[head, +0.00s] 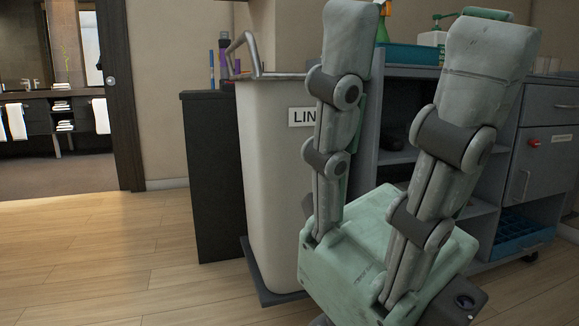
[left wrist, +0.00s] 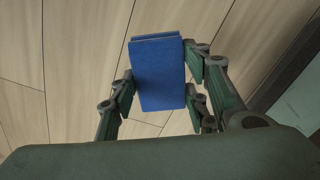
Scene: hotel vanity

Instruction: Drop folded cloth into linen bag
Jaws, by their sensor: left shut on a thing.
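The linen bag (head: 275,185) is a tall off-white hamper with a metal rim and handle. Its label reads "LIN", and the rest is covered by my right gripper (head: 424,28). That gripper is large in the head view, fingers straight up and apart, open with nothing seen in it. It hides the hamper's right side. The hamper's inside is not visible. In the left wrist view, the folded cloth (left wrist: 160,75) is a blue rectangle. My left gripper (left wrist: 160,88) is shut on it, with fingers on both sides, above the wooden floor. The left gripper is not in the head view.
A dark cabinet (head: 210,175) stands left of the hamper. A grey cart (head: 548,105) with shelves, bottles and a blue tray (head: 522,237) stands to the right. Wooden floor (head: 110,255) is clear at the left, before a doorway.

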